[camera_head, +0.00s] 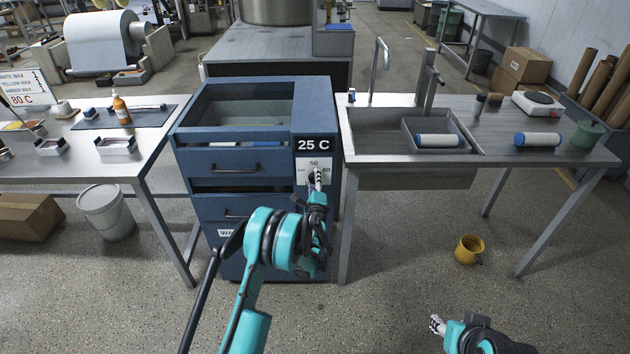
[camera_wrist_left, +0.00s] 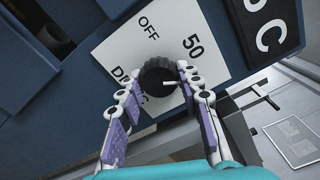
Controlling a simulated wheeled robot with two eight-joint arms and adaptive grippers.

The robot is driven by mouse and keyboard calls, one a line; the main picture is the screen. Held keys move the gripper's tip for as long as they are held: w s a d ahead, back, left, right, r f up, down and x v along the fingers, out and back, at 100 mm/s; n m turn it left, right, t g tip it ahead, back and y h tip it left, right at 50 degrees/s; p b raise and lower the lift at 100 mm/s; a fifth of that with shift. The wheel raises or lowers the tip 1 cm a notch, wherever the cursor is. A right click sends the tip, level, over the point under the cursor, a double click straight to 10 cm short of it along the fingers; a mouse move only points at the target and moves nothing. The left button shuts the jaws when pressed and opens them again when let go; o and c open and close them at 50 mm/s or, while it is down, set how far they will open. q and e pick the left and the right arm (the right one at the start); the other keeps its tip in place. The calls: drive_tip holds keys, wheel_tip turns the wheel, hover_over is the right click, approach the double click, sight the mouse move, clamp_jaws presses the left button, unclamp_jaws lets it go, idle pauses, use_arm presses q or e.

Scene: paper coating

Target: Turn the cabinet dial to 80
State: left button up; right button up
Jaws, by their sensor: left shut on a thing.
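The blue cabinet (camera_head: 235,125) stands between two tables, with a 25 C display (camera_head: 314,144) above its white dial plate (camera_head: 302,168). The black dial (camera_wrist_left: 155,75) sits on the plate (camera_wrist_left: 120,45) in the left wrist view, marked OFF and 50. A white mark on the dial points right, below the 50 in that view. The 80 shows only in the head view. My left gripper (camera_head: 316,180) is shut on the dial; its fingers lie on either side in the left wrist view (camera_wrist_left: 160,90). My right gripper (camera_head: 437,324) is low at front right, its fingers too small to read.
The sink table (camera_head: 590,155) is close on the cabinet's right. The left table (camera_head: 60,165) holds trays and a bottle. The floor at front is mostly clear.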

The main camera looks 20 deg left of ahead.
use_arm(q)
drive_tip(key=m, duration=0.4)
drive_tip(key=shift+f, duration=0.1)
drive_tip(key=shift+m, duration=1.8)
drive_tip(key=o, duration=1.2)
drive_tip(key=shift+c, duration=0.2)
drive_tip(key=shift+s, duration=0.1)
drive_tip(key=v, duration=0.7)
drive_tip(key=shift+s, duration=0.2)
